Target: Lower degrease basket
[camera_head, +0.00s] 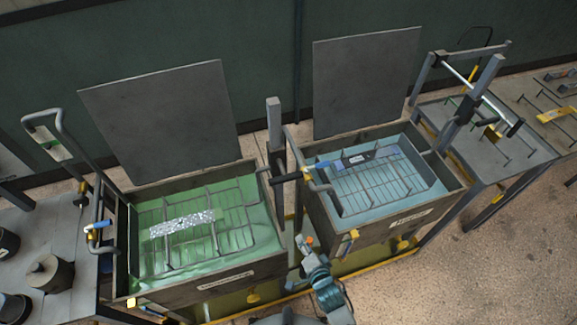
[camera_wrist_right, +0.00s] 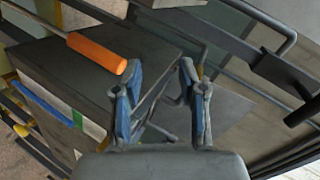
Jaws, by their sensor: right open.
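Two open tanks stand side by side in the head view. The left tank (camera_head: 205,292) holds green liquid and a wire basket (camera_head: 230,232) with a speckled silvery piece (camera_head: 182,224) across it. The right tank (camera_head: 375,238) holds blue liquid and another wire basket (camera_head: 385,185) with a dark piece across its far side. I cannot read the tank labels, so I cannot tell which basket is the degrease one. My right gripper (camera_head: 307,254) is open and empty near the gap between the tanks; its blue fingers (camera_wrist_right: 160,95) are apart in the wrist view. My left gripper is not in view.
An orange-handled rod (camera_wrist_right: 97,52) lies close to my right fingers, over a dark box-shaped surface. A grey post (camera_head: 275,125) stands between the tanks. Upright grey panels (camera_head: 160,120) rise behind them. A side table (camera_head: 490,150) with a frame is at right; floor (camera_head: 500,255) is clear.

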